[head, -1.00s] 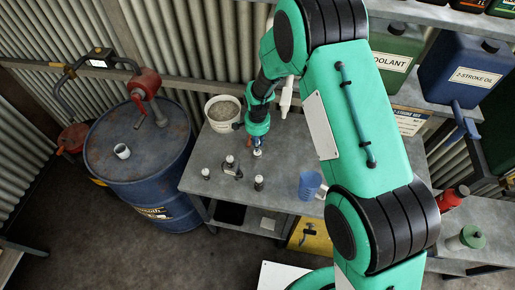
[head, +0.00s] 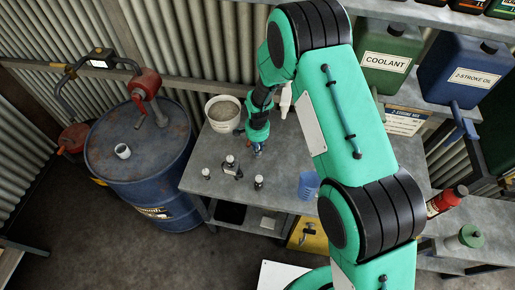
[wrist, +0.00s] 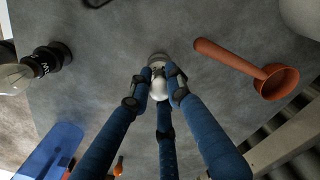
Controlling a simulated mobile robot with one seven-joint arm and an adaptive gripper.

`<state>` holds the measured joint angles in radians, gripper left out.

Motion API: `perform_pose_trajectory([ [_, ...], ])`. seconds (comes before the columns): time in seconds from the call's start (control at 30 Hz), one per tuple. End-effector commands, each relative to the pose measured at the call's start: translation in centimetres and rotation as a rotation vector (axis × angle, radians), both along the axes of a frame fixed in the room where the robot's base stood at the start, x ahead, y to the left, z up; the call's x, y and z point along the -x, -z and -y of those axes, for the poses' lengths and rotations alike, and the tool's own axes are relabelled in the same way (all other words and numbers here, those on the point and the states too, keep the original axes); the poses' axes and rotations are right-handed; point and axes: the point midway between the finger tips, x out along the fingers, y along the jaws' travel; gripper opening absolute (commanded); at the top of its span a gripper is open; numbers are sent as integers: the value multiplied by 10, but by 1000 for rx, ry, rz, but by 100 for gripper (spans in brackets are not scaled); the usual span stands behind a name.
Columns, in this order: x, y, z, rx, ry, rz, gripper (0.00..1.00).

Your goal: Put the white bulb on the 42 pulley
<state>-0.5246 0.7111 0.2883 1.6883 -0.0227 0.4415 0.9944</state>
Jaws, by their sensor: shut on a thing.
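The white bulb (wrist: 158,92) is between the blue fingers of my gripper (wrist: 160,84) in the wrist view, with a pale round base beyond it. My gripper (head: 257,151) is shut on the bulb, low over the grey bench in the head view; the fingers mostly hide the bulb there. A clear bulb (wrist: 13,77) and a black fitting with white marks (wrist: 48,62) show at the left of the wrist view. Small dark fittings with pale tops stand on the bench at left (head: 206,173), middle (head: 231,163) and right (head: 259,183). I cannot read a 42 on any.
A tub of grey grains (head: 223,111) stands behind the gripper. A blue cup (head: 308,185) is to its right. An orange funnel-like tool (wrist: 272,78) lies nearby in the wrist view. A blue drum (head: 140,160) stands left of the bench (head: 215,197). The front bench surface is partly clear.

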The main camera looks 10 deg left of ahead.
Motion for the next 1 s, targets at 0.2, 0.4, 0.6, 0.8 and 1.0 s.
perform_pose_trajectory([
  [0.2,0,3,0,0,0,0,28],
  [0.4,0,2,0,0,0,0,36],
  [0.6,0,2,0,0,0,0,36],
  [0.8,0,-4,0,0,0,1,36],
  [1.0,-1,-21,-1,-2,0,3,36],
])
